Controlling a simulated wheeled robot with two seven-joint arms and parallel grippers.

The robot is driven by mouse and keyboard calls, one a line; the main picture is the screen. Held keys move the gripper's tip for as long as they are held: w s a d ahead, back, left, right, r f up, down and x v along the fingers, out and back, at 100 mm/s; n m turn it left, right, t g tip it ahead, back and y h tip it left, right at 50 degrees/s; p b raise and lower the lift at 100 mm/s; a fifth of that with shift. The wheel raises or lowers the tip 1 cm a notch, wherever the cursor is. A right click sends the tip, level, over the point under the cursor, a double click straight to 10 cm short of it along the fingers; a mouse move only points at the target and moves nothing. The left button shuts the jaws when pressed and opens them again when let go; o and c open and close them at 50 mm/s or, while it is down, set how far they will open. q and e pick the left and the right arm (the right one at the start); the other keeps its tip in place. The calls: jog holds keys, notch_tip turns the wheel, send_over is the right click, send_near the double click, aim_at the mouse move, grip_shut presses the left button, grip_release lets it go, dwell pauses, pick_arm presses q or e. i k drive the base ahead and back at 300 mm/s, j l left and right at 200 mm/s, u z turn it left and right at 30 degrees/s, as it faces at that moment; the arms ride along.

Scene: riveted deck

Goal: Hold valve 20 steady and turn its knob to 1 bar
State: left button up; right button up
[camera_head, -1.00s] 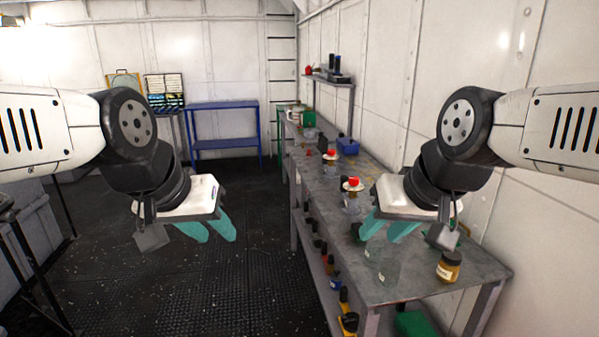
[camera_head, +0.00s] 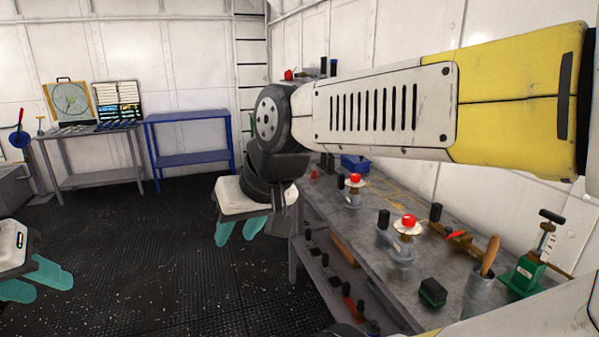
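Two valves with red knobs stand on the grey workbench (camera_head: 375,235). The nearer valve (camera_head: 404,246) has a red knob (camera_head: 408,222) on a pale disc and a clear base. The farther valve (camera_head: 353,197) looks alike, with its own red knob (camera_head: 355,178). No number is legible, so I cannot tell which is valve 20, and no scale reading shows. My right gripper (camera_head: 237,233) is open and empty, over the floor left of the bench. My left gripper (camera_head: 33,283) is open and empty at the left edge, far from the valves.
A green hand pump (camera_head: 525,272), a metal pot with a wooden handle (camera_head: 479,292) and a green-black block (camera_head: 433,292) stand on the near bench. A blue table (camera_head: 190,137) is at the back. The dark floor between is clear.

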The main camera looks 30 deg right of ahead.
aim_at(354, 178)
jog(key=i+z, duration=0.4)
jog(key=i+j+z, duration=0.25)
jog(key=i+z, duration=0.15)
jog(key=i, duration=0.2)
jog(key=i+j+z, duration=0.6)
jog(key=z, duration=0.2)
jog(key=i+j+z, duration=0.25)
jog(key=z, duration=0.2)
jog(key=i+j+z, duration=0.4)
jog(key=j+z, duration=0.45)
jog(key=i+j+z, duration=0.1)
jog(key=j+z, duration=0.3)
